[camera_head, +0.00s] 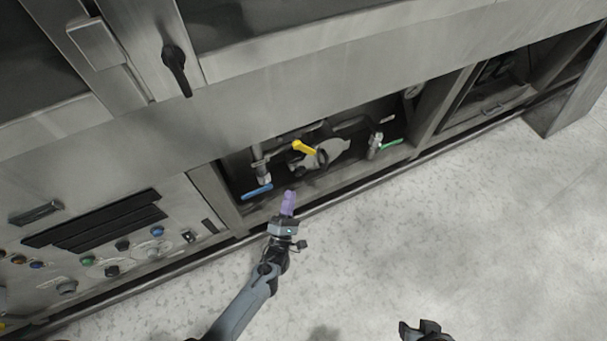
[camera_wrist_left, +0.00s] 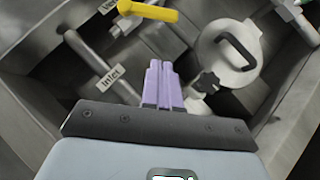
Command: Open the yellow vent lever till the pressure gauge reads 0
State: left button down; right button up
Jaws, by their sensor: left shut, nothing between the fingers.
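The yellow vent lever (camera_head: 304,148) is on the pipework inside the low open bay of the machine. It also shows at the top of the left wrist view (camera_wrist_left: 148,11), lying roughly crosswise by a partly cut-off label. My left gripper (camera_head: 289,193) has purple fingers and is at the front of the bay, nearer than the lever. In the left wrist view the fingers (camera_wrist_left: 160,66) are closed together with nothing between them, below and apart from the lever. I cannot make out a readable pressure gauge.
A blue lever (camera_head: 257,191) is left of my fingers and a green lever (camera_head: 391,144) is at the right of the bay. The floor in front is clear.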

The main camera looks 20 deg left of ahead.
aim_at(305, 149)
pick_arm(q)
jog(key=d+b+x, duration=0.2)
jog(key=b+x, duration=0.2)
jog(key=x, duration=0.7)
jog(key=shift+w+d, duration=0.25)
jog(key=shift+w, duration=0.05)
pick_arm(e)
notch_tip(305, 149, down, 5)
jog(key=shift+w+r, duration=0.1)
jog(key=shift+a, duration=0.2)
pick_arm(q)
jog(key=shift+a, duration=0.15)
